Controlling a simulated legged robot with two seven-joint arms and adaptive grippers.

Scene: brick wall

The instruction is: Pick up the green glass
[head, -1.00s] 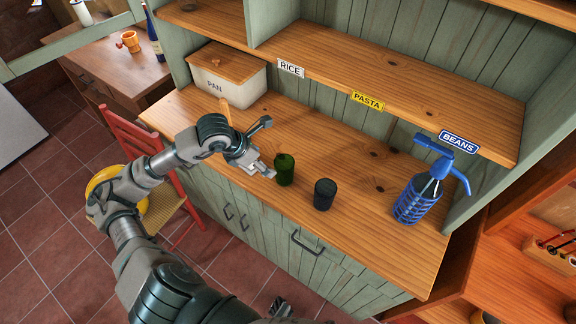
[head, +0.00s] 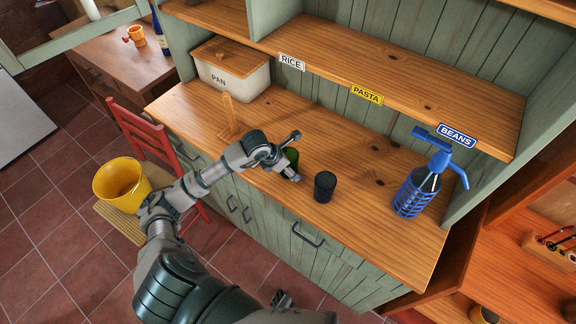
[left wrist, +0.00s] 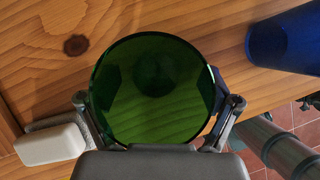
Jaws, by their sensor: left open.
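The green glass (head: 291,155) stands upright on the wooden counter, partly hidden behind my left gripper (head: 290,176) in the head view. In the left wrist view the green glass (left wrist: 155,90) fills the middle, seen from above. The fingers of my left gripper (left wrist: 160,120) are spread, one on each side of the glass's near part. The gripper is open; I cannot tell whether a finger touches the glass.
A dark blue cup (head: 325,186) stands close to the right of the glass; it also shows in the left wrist view (left wrist: 288,40). A blue siphon bottle (head: 417,192) stands farther right. A PAN box (head: 232,78) and a wooden holder (head: 229,118) are at the left.

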